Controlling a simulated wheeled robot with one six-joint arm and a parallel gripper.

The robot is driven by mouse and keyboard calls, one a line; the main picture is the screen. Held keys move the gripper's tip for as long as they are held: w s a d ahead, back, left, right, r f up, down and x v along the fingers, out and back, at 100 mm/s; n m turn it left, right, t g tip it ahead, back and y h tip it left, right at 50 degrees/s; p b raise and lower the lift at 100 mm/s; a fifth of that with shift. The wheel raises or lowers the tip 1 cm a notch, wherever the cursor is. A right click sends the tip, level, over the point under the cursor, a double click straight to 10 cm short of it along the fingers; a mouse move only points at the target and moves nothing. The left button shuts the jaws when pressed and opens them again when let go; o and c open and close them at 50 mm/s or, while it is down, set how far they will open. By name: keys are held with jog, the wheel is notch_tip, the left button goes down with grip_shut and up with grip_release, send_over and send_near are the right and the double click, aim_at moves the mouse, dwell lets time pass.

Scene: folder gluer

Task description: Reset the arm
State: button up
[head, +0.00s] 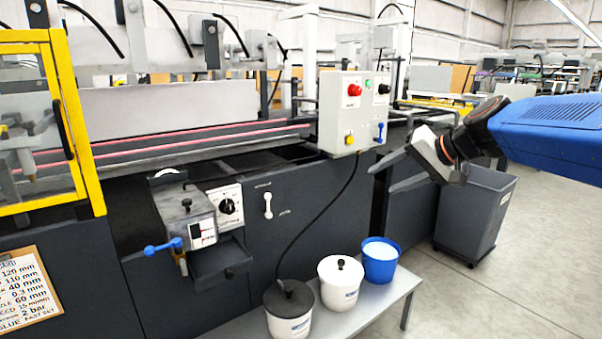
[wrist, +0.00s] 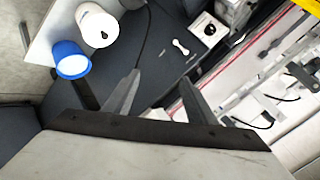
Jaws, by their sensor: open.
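My blue arm reaches in from the right in the head view. My gripper (head: 388,173) is at its end, with two dark fingers pointing left and spread apart. It is open and empty, in front of the dark machine body and to the right of the control box. In the wrist view my gripper (wrist: 158,88) shows both fingers apart with nothing between them.
A control box (head: 352,112) with a red button stands on the machine. Below, a bench (head: 388,305) holds a black-lidded pot (head: 289,312), a white pot (head: 340,285) and a blue bucket (head: 380,265). A grey bin (head: 476,215) stands right, behind my gripper. Floor at right is clear.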

jog(key=s+d+f+n+g+h, duration=0.1)
jog(key=s+d+f+h, duration=0.2)
jog(key=s+f, duration=0.8)
jog(key=s+d+f+n+g+h, duration=0.2)
jog(key=s+d+f+h, duration=0.2)
jog(key=s+f, duration=0.7)
jog(key=s, duration=0.7)
jog(key=shift+s+d, duration=0.25)
jog(key=shift+c, duration=0.6)
